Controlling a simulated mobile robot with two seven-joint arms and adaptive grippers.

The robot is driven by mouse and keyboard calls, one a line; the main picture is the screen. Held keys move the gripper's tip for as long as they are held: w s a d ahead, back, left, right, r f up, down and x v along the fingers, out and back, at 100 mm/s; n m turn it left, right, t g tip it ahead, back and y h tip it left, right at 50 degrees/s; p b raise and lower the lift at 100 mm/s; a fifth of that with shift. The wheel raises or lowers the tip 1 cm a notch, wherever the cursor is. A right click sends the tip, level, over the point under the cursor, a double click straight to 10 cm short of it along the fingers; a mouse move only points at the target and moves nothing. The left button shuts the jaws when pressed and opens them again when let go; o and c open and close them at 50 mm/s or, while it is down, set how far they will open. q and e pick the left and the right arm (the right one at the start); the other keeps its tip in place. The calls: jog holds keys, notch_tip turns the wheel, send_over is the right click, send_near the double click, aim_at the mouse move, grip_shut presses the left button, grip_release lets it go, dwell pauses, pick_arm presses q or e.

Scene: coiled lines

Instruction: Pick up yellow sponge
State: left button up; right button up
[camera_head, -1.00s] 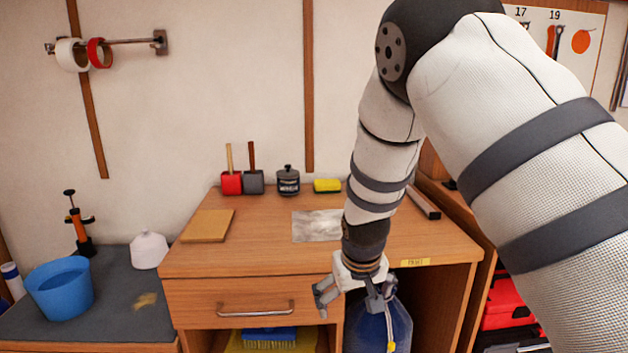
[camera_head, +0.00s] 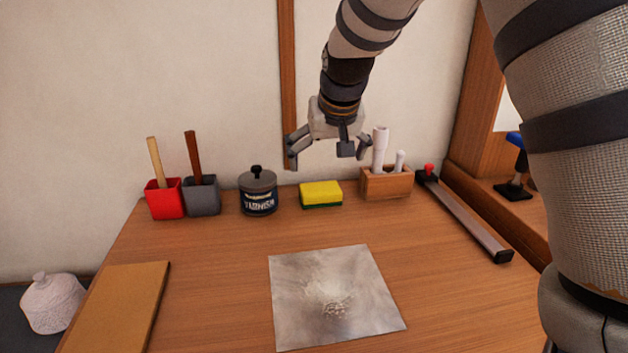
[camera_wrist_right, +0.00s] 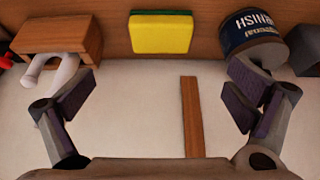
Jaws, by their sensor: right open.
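The yellow sponge (camera_head: 321,192) with a green underside lies at the back of the wooden desk, between the varnish tin and a wooden holder. My right gripper (camera_head: 327,158) is open and empty, in the air above the sponge in the head view. In the right wrist view the sponge (camera_wrist_right: 161,34) shows at the top middle, ahead of the spread fingers (camera_wrist_right: 160,102) and apart from them. My left gripper is in neither view.
A varnish tin (camera_head: 258,193) stands left of the sponge and a wooden holder (camera_head: 386,184) with white tools stands right of it. A grey sheet (camera_head: 335,296) lies in front. Red (camera_head: 165,200) and grey pots (camera_head: 202,197) stand further left.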

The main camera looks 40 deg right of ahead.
aim_at(321, 188)
jog(key=f, duration=0.3)
jog(key=shift+w+d+f+b, duration=0.2)
jog(key=shift+w+f+b, duration=0.1)
jog(key=shift+w+b, duration=0.1)
jog(key=b+x, duration=0.1)
jog(key=x, duration=0.7)
jog(key=shift+w+r, duration=0.1)
jog(key=shift+w, duration=0.15)
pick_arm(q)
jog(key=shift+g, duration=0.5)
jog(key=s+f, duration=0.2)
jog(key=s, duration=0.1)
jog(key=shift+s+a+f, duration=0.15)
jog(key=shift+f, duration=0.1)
pick_arm(e)
jog(key=shift+r, duration=0.2)
jog(key=shift+c, duration=0.3)
jog(key=c, duration=1)
